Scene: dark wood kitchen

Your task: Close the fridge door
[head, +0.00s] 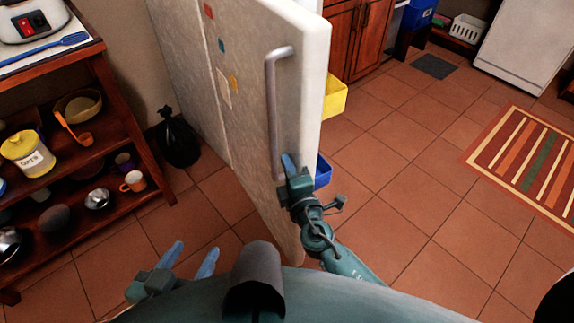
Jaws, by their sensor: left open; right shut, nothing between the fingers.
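The white fridge door (300,80) stands open and edge-on towards me, with its outer face to the left. A long grey vertical handle (271,120) is on that face. A yellow bin (335,98) and a blue bin (323,171) stick out from the door's inner side on the right. My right gripper (289,162) is shut and empty, just right of the handle's lower end, in front of the door; I cannot tell whether it touches. My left gripper (193,258) is open and empty at the bottom left, apart from the door.
A dark wood shelf (110,105) with pots, mugs and a yellow canister (28,155) stands at the left. A black bag (178,138) sits on the floor behind. A striped rug (535,165) lies at the right.

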